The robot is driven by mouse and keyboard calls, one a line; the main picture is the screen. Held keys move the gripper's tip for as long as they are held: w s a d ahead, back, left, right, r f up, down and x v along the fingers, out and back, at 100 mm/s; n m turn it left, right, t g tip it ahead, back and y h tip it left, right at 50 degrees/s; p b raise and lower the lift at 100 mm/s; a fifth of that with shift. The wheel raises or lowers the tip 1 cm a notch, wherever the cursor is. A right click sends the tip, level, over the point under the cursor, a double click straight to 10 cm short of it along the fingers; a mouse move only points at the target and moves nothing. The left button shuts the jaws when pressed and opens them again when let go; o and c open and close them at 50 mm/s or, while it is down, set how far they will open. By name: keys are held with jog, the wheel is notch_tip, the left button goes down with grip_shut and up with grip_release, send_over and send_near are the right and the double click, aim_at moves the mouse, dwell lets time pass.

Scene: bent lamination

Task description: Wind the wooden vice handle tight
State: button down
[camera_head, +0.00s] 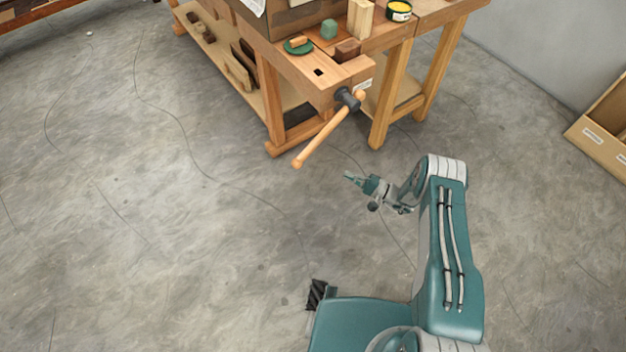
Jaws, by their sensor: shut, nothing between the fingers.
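The wooden vice handle (322,141) is a round bar with a knob at each end. It passes through the dark vice screw head (347,99) on the front of the workbench. It slants, with its long part hanging down to the left and its short end at the upper right. The wooden vice jaw (345,82) is behind the screw head. My gripper (349,175) is shut and empty. It is to the right of the handle's lower knob, apart from it, and points left.
The concrete floor (150,230) at left is clear.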

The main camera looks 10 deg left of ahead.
jog(key=s+r+x, duration=0.1)
jog(key=s+x, duration=0.1)
jog(key=x, duration=1)
jog(key=shift+s+a, duration=0.25)
jog(key=shift+a, duration=0.15)
jog(key=shift+r, duration=0.1)
